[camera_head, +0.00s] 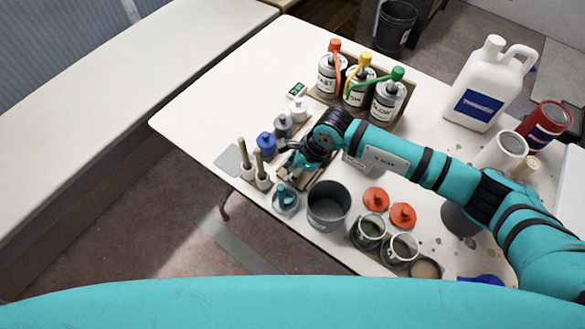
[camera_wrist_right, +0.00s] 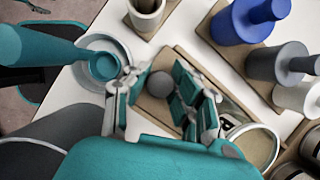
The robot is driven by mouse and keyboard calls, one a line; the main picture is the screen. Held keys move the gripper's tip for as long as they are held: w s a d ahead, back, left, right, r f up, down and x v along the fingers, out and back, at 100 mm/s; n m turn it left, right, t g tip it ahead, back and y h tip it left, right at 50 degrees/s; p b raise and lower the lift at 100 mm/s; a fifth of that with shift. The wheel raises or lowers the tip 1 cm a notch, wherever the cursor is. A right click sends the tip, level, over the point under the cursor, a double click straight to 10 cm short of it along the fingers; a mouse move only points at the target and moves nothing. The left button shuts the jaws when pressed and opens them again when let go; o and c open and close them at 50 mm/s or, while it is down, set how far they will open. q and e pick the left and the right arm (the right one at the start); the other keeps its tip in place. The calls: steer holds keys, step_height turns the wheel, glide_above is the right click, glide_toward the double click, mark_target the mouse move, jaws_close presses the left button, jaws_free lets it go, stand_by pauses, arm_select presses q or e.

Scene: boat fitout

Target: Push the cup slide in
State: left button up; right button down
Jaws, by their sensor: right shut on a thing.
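A round dark grey knob (camera_wrist_right: 160,84) stands over a tan wooden board in the right wrist view. My right gripper (camera_head: 291,166) is shut on this knob, with one finger on each side, and it also shows in the right wrist view (camera_wrist_right: 157,92). The wooden board (camera_wrist_right: 187,58) lies on the white table under the fingers. A metal-rimmed cup (camera_wrist_right: 276,147) is partly seen to the right of the fingers. The cup slide cannot be told apart clearly, as my gripper and wrist cover much of the board. My left gripper is not in view.
A teal-topped piece in a pale dish (camera_head: 286,205) and a dark grey bucket (camera_head: 328,206) stand close by. Wooden-handled brushes (camera_head: 261,175), blue and grey capped pieces, and three pump bottles (camera_head: 358,80) surround the gripper. A grey pad (camera_head: 230,160) lies near the table's left edge.

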steer(key=shift+w, duration=0.1)
steer(key=shift+w+d+f+b, duration=0.1)
steer(key=shift+w+d+b, duration=0.15)
steer(key=shift+b, duration=0.1)
steer(key=w+d+b, duration=0.2)
steer(key=w, duration=0.1)
steer(key=w+d+b, duration=0.2)
steer(key=w+b, duration=0.1)
steer(key=w+d+b, duration=0.3)
steer(key=w, duration=0.1)
steer(key=shift+f, duration=0.1)
steer(key=shift+d+b, duration=0.15)
steer(key=shift+b, duration=0.15)
steer(key=shift+w+d+r, duration=0.1)
steer(key=shift+r, duration=0.2)
steer(key=c, duration=1.1)
jaws_free()
steer(key=shift+w, duration=0.1)
